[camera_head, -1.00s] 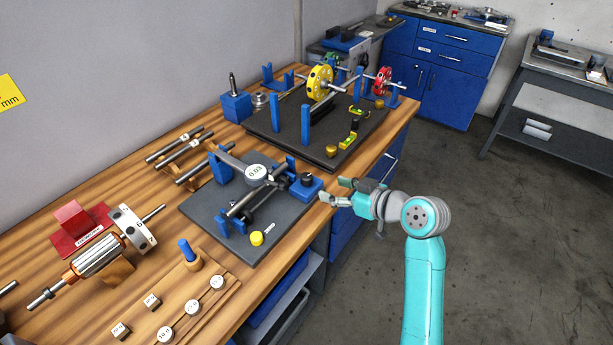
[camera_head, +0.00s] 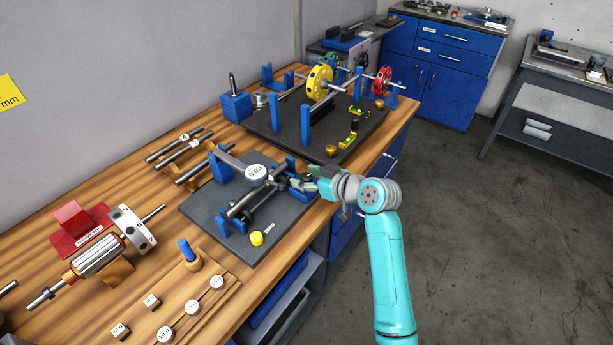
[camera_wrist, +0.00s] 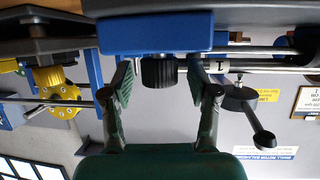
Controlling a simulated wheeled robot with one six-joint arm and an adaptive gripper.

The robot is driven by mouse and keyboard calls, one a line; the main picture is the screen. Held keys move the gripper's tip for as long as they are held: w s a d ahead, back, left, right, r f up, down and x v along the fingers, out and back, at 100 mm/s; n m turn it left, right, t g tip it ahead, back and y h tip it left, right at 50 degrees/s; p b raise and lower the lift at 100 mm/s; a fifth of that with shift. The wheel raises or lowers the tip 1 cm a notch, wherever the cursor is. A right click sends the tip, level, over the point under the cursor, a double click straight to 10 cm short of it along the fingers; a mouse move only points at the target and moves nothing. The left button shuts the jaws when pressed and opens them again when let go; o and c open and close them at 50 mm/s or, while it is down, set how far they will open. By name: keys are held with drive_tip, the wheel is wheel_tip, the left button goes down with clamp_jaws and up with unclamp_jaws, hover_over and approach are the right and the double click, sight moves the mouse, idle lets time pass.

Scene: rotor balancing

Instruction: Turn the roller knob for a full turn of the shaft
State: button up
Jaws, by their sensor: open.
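The black ribbed roller knob (camera_wrist: 158,71) sticks out from a blue block (camera_wrist: 155,35) in the upside-down wrist view. My gripper (camera_wrist: 160,82) is open, with one finger on each side of the knob. Small gaps seem to show between fingers and knob; contact cannot be told. In the head view my gripper (camera_head: 303,183) is at the right edge of the dark fixture plate (camera_head: 215,197) and covers the knob. A metal shaft (camera_head: 243,205) lies across blue supports on that plate.
Behind is another dark plate (camera_head: 350,150) with blue posts and a yellow wheel (camera_head: 320,83). A rotor (camera_head: 97,254) and weights lie at left.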

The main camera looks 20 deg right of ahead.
drive_tip(key=shift+w, duration=0.1)
clamp_jaws()
drive_tip(key=shift+a+f+m+t+h, duration=0.15)
drive_tip(key=shift+m+t+h, duration=0.25)
drive_tip(key=shift+m+h, duration=0.6)
drive_tip(key=shift+m+t+h, duration=0.4)
drive_tip(key=shift+m+h, duration=0.8)
drive_tip(key=shift+h, duration=0.2)
unclamp_jaws()
